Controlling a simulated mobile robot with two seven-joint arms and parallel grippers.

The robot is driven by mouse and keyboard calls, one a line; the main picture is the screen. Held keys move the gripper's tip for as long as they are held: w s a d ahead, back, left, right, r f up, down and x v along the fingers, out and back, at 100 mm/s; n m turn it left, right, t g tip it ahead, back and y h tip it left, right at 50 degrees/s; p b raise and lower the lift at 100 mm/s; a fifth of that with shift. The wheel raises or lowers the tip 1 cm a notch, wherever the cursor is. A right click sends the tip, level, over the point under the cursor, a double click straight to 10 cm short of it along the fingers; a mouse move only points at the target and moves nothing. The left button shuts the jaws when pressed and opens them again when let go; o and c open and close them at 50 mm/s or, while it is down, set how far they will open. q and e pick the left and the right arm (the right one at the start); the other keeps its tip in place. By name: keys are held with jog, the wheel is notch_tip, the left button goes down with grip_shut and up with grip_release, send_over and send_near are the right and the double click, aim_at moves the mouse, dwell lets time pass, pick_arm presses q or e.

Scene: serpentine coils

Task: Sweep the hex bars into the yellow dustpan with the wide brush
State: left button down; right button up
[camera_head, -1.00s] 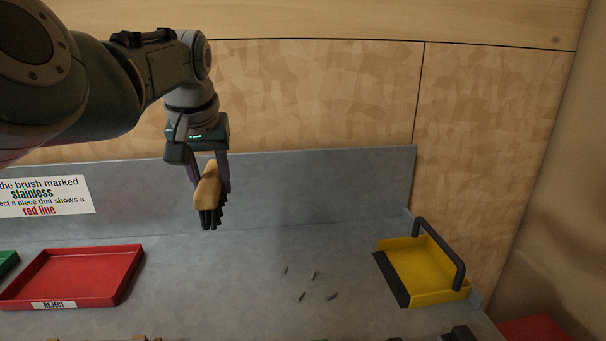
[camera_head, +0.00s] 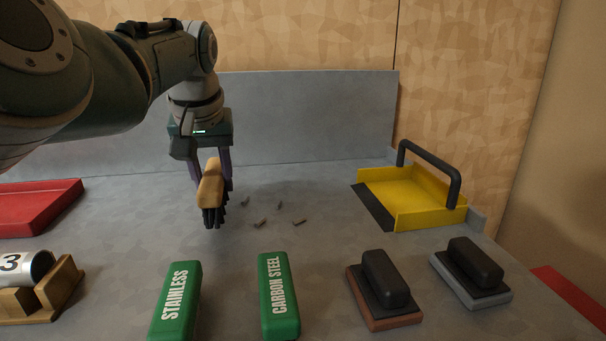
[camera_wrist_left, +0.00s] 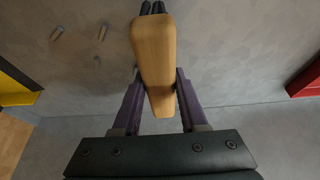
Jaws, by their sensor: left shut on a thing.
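My left gripper (camera_head: 211,185) is shut on the wide brush (camera_head: 210,186), which has a tan wooden body and black bristles pointing down. The brush also shows between the fingers in the left wrist view (camera_wrist_left: 154,62). Several small grey hex bars (camera_head: 260,222) lie scattered on the grey bench, just right of the brush; some show in the left wrist view (camera_wrist_left: 57,33). Whether the bristles touch the bench, I cannot tell. The yellow dustpan (camera_head: 429,211), with a black handle and dark front lip, sits farther right, its lip facing the bars. My right gripper is not in view.
Green blocks marked STAINLESS (camera_head: 175,301) and CARBON STEEL (camera_head: 279,296) lie in front. Two black-handled blocks, one on a brown base (camera_head: 384,316) and one on a grey base (camera_head: 492,296), stand front right. A red tray (camera_head: 38,222) is at left. Bench between bars and dustpan is clear.

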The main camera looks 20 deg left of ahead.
pick_arm(q)
jog(key=shift+f+b, duration=0.45)
jog(key=shift+f, duration=0.45)
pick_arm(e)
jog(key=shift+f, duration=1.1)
pick_arm(q)
jog(key=shift+f, duration=0.2)
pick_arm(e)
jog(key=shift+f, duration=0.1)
